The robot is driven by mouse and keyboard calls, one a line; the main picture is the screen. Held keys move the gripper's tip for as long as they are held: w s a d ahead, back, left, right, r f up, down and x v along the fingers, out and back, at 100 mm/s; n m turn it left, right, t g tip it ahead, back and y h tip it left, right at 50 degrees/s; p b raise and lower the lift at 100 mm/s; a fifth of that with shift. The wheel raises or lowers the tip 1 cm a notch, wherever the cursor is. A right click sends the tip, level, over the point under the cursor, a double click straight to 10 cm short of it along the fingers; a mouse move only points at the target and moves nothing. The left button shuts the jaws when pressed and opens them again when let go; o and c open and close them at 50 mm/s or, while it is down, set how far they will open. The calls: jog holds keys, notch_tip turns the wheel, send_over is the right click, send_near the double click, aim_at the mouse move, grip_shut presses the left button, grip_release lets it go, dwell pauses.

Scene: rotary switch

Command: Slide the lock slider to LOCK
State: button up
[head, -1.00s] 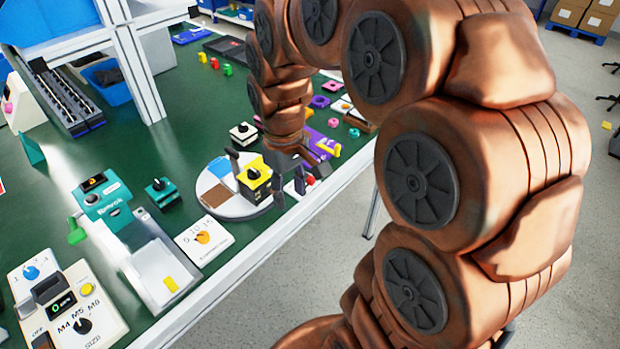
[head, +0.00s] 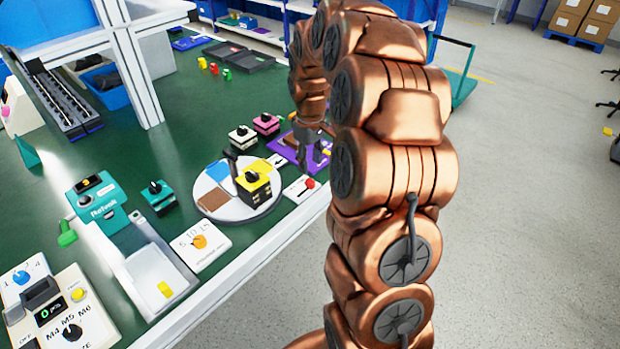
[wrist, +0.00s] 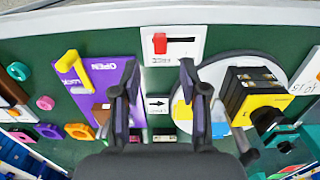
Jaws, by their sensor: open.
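The lock slider is a red knob (wrist: 160,43) at one end of a dark slot in a white plate (wrist: 180,58), beside the lettering that reads FREE. In the head view the red knob (head: 310,183) sits on its white plate (head: 297,194) at the table's front edge, next to the turntable. My gripper (wrist: 158,70) is open and empty, its two fingers spread, with the plate just beyond the fingertips in the wrist view. In the head view my gripper (head: 318,152) hangs above the purple panel side, apart from the knob and partly hidden by my arm.
A round turntable (head: 240,207) carries a yellow and black block (head: 254,187) with a knob. A purple panel (wrist: 110,85) with a yellow handle (wrist: 75,68) lies on the other side. A white arrow plate (wrist: 158,104) lies between them. Floor is free beyond the table edge.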

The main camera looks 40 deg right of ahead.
aim_at(310, 181)
notch_tip(310, 181, down, 7)
jog(key=shift+r+p, duration=0.15)
jog(key=shift+p, duration=0.35)
grip_shut()
dwell(0.4)
